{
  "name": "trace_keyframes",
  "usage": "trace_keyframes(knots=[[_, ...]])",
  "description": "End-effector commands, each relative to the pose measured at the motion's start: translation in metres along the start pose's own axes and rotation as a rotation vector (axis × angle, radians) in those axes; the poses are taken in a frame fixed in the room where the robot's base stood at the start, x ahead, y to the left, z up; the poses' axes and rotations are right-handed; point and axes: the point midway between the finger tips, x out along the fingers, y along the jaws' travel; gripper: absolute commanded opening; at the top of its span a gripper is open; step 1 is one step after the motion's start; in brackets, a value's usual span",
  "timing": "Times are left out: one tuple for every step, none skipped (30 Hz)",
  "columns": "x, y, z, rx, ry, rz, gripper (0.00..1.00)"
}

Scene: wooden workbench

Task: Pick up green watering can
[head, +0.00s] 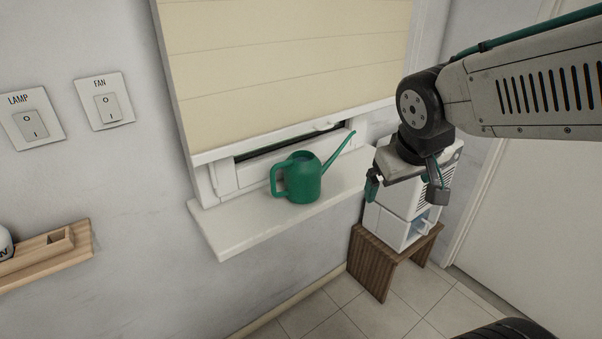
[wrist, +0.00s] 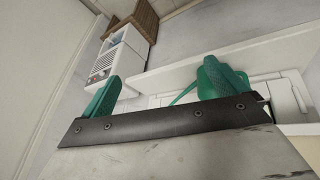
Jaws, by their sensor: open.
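The green watering can (head: 305,180) stands upright on the white windowsill, its handle to the left and its long spout pointing up to the right. My gripper (head: 403,188) is open and empty, to the right of the can and apart from it, in front of a white appliance. In the wrist view, the can (wrist: 207,80) shows beyond the jaws of my gripper (wrist: 167,86). The right-hand green finger hides part of the can's body, and its spout points to the left there.
The windowsill (head: 235,232) is otherwise clear. A cream blind (head: 290,70) hangs above it. A white appliance (head: 395,225) stands on a wooden stool (head: 371,265) right of the sill. A wooden shelf (head: 35,262) and two switches (head: 105,102) are on the left wall.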

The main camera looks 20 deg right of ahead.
Motion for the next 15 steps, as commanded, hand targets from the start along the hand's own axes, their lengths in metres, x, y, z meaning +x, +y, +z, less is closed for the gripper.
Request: trace_keyframes(knots=[[0.022, 0.009, -0.025, -0.020, 0.065, 0.030, 0.98], [0.034, 0.014, -0.041, -0.036, 0.115, 0.043, 0.98], [0.048, 0.017, -0.062, -0.061, 0.181, 0.050, 0.98], [0.058, 0.019, -0.076, -0.082, 0.231, 0.049, 0.98], [0.069, 0.018, -0.089, -0.104, 0.278, 0.042, 0.98], [0.082, 0.017, -0.105, -0.134, 0.340, 0.024, 0.98], [0.092, 0.013, -0.116, -0.159, 0.387, 0.003, 0.98], [0.102, 0.009, -0.126, -0.180, 0.431, -0.024, 0.98], [0.114, 0.002, -0.137, -0.211, 0.487, -0.067, 0.98], [0.123, -0.004, -0.143, -0.232, 0.527, -0.106, 0.98], [0.131, -0.011, -0.148, -0.250, 0.563, -0.148, 0.98], [0.140, -0.021, -0.152, -0.273, 0.608, -0.208, 0.98], [0.146, -0.028, -0.154, -0.284, 0.637, -0.253, 0.98], [0.150, -0.035, -0.155, -0.295, 0.663, -0.298, 0.98], [0.155, -0.044, -0.156, -0.305, 0.693, -0.355, 0.98]])
